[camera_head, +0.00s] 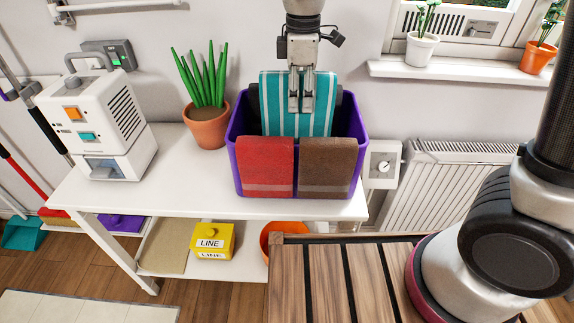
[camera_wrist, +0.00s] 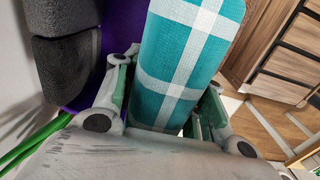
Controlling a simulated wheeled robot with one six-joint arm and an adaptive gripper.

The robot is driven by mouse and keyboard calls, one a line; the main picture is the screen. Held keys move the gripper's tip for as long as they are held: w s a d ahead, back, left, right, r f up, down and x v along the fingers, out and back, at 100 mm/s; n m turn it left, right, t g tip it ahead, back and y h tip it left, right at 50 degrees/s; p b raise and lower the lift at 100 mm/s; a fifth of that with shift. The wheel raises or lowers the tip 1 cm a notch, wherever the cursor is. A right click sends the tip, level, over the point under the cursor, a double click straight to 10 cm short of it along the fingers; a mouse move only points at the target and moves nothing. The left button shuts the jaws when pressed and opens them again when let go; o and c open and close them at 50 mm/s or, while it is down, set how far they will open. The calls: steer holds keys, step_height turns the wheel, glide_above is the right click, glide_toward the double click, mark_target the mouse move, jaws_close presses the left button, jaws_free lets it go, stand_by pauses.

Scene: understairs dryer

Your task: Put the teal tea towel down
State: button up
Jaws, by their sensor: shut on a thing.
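The teal tea towel (camera_head: 285,95) has white stripes and hangs from my gripper (camera_head: 301,103) over the purple bin. Its lower part is hidden behind the bin's front and the other towels. In the wrist view the teal tea towel (camera_wrist: 188,62) sits between the two fingers of my gripper (camera_wrist: 165,115), which is shut on it. The purple bin (camera_head: 240,125) stands on the white table. A red towel (camera_head: 266,167) and a brown towel (camera_head: 325,167) hang over its front rim. Whether the teal towel touches the bin cannot be told.
The white table (camera_head: 165,190) also holds a potted plant (camera_head: 208,130) left of the bin and a white machine (camera_head: 100,120) at the far left. A yellow LINE box (camera_head: 213,242) is on the lower shelf. A radiator (camera_head: 450,180) is to the right. Bare tabletop shows left of the bin.

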step_height(320, 180, down, 14)
steer(key=shift+s, duration=0.15)
stand_by(0.3)
steer(key=shift+a, duration=0.1)
steer(key=o, duration=0.8)
steer(key=shift+c, duration=0.2)
step_height(320, 180, up, 12)
steer(key=shift+r, duration=0.1)
